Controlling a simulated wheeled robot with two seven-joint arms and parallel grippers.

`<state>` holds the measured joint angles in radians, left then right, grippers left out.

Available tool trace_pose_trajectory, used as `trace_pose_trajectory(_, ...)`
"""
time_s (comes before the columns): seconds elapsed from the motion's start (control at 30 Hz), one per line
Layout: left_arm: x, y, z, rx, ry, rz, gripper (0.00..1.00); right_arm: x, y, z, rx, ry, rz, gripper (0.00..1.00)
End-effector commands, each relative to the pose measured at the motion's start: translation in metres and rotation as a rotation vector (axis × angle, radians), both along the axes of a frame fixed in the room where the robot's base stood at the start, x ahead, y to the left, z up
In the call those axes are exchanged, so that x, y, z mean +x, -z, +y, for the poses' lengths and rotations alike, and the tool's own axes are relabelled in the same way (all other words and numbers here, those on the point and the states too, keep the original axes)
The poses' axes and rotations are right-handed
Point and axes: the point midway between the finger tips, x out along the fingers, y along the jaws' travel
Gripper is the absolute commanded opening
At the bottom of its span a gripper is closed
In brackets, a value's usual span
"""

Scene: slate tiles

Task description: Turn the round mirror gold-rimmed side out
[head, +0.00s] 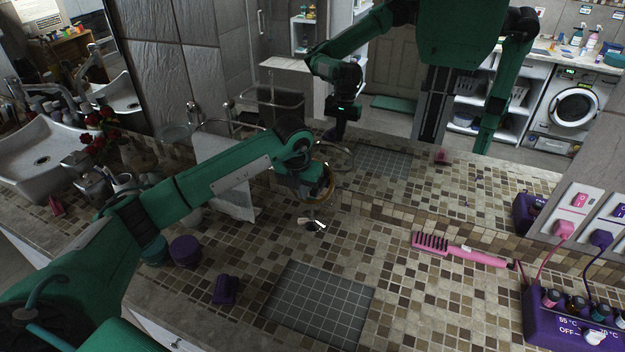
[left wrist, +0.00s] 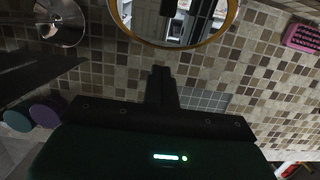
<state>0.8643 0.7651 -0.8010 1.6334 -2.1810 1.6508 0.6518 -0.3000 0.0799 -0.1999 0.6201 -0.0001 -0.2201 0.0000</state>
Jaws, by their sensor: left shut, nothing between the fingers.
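The round mirror (head: 331,187) is in the middle of the head view, beyond my left gripper, which hides much of it. In the left wrist view the mirror (left wrist: 150,25) is cut off by the top edge. A gold rim rings the glass on the side facing that camera, and the glass shows a dark reflection. My left gripper (head: 312,198) is shut and empty. In the left wrist view its fingers (left wrist: 162,78) point up at the mirror's lower rim and look apart from it. My right gripper is seen directly in neither view.
A pink brush (head: 455,249) lies right on the mosaic counter. A grey tile mat (head: 318,305) lies in front. Purple jars (head: 185,250) and a purple item (head: 225,290) stand left. A purple box (head: 565,325) is front right. A large wall mirror behind reflects the room and me.

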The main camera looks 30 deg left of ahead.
Motion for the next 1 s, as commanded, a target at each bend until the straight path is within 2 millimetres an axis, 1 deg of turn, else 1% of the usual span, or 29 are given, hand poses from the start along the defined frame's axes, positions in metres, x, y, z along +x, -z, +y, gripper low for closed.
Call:
trace_pose_trajectory(0.03, 0.000, -0.007, 0.000, 0.000, 0.000, -0.001, 0.00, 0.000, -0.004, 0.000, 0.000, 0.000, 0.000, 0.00)
trace_pose_trajectory(0.1, 0.000, -0.012, 0.000, 0.000, 0.000, -0.001, 0.00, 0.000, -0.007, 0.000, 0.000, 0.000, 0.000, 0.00)
trace_pose_trajectory(1.0, 0.000, -0.084, 0.000, 0.001, 0.000, -0.001, 0.00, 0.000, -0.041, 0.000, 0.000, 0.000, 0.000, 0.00)
